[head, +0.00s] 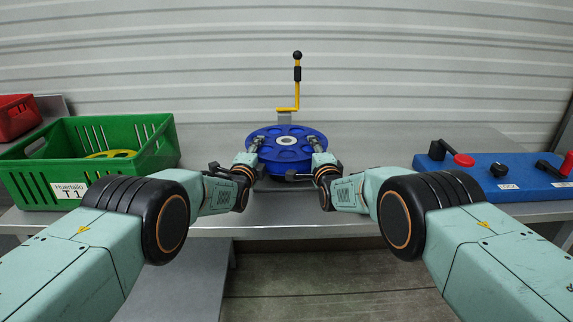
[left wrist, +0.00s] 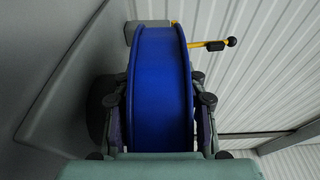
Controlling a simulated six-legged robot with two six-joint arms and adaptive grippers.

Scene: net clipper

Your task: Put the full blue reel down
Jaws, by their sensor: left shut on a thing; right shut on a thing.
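The blue reel (head: 287,142) lies flat, its round holed face up, at the middle of the workbench in the head view. In the left wrist view the reel's blue rim (left wrist: 162,85) fills the space between my left fingers. My left gripper (head: 250,160) is shut on the reel's left side. My right gripper (head: 322,160) is shut on its right side. In the left wrist view a dark gap or shadow lies beside the reel over the grey surface; I cannot tell whether the reel touches the bench.
A yellow crank handle with a black knob (head: 297,75) stands behind the reel. A green crate (head: 150,150) holding a yellow reel (head: 108,154) is at left. A red crate (head: 18,108) stands behind it. A blue control panel (head: 500,190) is at right. Bare bench (head: 215,150) lies between crate and reel.

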